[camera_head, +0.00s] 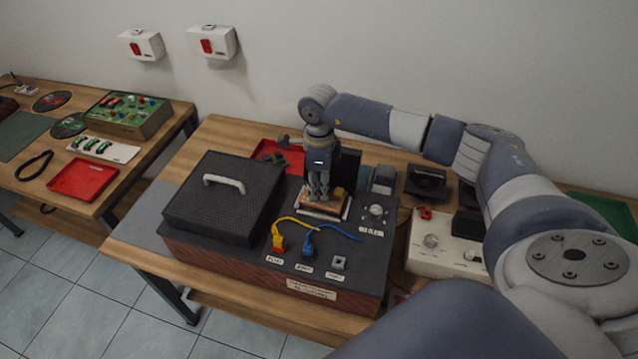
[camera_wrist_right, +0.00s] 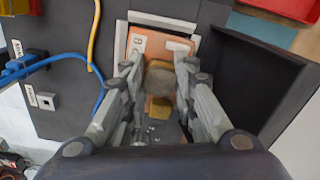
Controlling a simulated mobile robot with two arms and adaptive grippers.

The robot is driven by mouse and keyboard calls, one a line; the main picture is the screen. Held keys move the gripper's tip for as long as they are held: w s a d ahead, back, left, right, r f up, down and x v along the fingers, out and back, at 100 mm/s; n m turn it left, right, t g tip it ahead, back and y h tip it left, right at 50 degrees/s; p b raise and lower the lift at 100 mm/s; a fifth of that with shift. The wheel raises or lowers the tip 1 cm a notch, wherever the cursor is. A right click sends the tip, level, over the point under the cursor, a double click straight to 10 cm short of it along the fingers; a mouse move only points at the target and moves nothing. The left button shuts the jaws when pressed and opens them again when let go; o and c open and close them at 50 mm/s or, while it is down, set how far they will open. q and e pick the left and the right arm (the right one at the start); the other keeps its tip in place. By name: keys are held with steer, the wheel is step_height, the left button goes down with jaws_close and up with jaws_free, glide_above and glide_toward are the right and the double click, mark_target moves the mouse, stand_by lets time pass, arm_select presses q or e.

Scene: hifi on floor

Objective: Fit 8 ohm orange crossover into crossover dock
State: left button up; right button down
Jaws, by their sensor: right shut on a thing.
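The orange crossover (camera_head: 322,207) is at the white-edged crossover dock (camera_head: 345,213) on top of the dark hifi unit. My right gripper (camera_head: 318,192) points down over it and is shut on it. In the wrist view the orange board (camera_wrist_right: 150,44) carries a mark like an 8 and a grey block between my right fingers (camera_wrist_right: 160,82). The white dock frame (camera_wrist_right: 162,19) runs along the board's far edge and side. I cannot tell whether the board is fully seated, as my fingers hide part of it. My left gripper is not in view.
A black lid with a handle (camera_head: 225,184) lies left of the dock. Yellow (camera_head: 279,243) and blue (camera_head: 308,247) plugs with cables are in front. A knob (camera_head: 376,210) is on the right. A red tray (camera_head: 270,152) stands behind.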

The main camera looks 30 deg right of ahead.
steer(key=shift+f+b, duration=1.2)
steer(key=shift+f, duration=0.35)
steer(key=c, duration=1.2)
jaws_free()
steer(key=shift+r, duration=0.15)
steer(key=shift+r, duration=0.1)
